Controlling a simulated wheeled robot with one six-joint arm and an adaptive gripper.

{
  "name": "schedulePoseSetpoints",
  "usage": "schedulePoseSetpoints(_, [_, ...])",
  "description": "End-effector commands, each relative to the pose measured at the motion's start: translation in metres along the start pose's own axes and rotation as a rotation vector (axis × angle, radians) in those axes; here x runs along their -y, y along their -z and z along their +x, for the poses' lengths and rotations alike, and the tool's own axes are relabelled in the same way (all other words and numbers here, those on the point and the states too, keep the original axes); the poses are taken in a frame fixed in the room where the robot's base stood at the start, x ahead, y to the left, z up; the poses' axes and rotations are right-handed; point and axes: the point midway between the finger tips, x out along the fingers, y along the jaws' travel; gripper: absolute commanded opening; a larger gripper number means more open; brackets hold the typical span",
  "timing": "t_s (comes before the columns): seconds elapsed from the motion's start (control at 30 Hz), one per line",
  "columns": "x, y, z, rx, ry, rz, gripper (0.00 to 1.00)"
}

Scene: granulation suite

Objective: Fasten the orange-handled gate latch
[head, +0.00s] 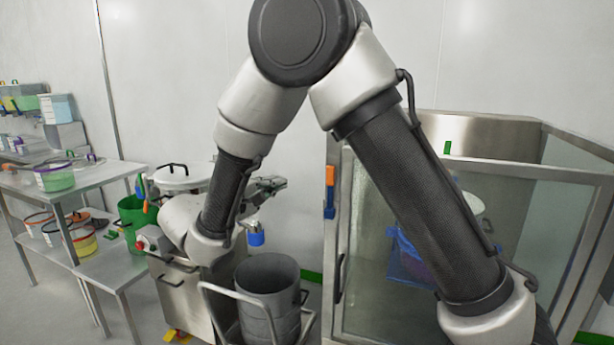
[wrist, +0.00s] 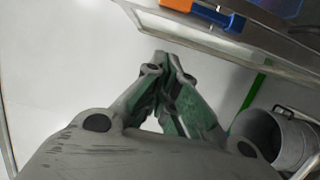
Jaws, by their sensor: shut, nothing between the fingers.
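The orange-handled gate latch (head: 330,176) is on the left upright of a glass-walled enclosure (head: 336,290), with a blue part just below the orange. In the wrist view the orange handle (wrist: 178,4) and its blue part (wrist: 214,16) are at the top edge, partly cut off. I cannot tell how the latch engages. My gripper (head: 283,182) is shut and empty, left of the latch and apart from it. In the wrist view my gripper's fingertips (wrist: 168,60) meet, below the latch in the picture.
A grey bin (head: 268,275) on a cart stands below my gripper. A steel cabinet (head: 185,300) and a green bucket (head: 133,213) are to the left, with shelves of tubs beyond. Inside the enclosure is a blue-bagged container (head: 408,262). Bare wall lies behind my gripper.

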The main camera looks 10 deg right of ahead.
Motion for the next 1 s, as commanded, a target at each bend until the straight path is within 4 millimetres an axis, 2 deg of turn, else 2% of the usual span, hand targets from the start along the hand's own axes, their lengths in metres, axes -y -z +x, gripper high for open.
schedulePoseSetpoints(0.17, [0.000, 0.000, 0.012, 0.002, 0.000, 0.001, 0.00])
schedulePoseSetpoints(0.27, [0.000, -0.001, 0.029, 0.005, 0.000, 0.001, 0.00])
schedulePoseSetpoints(0.6, [0.000, -0.002, 0.101, 0.005, 0.000, 0.001, 0.00])
schedulePoseSetpoints(0.8, [0.000, -0.028, 0.107, 0.001, 0.001, 0.000, 0.00])
schedulePoseSetpoints(1.0, [0.000, -0.038, 0.110, 0.000, 0.000, 0.001, 0.00])
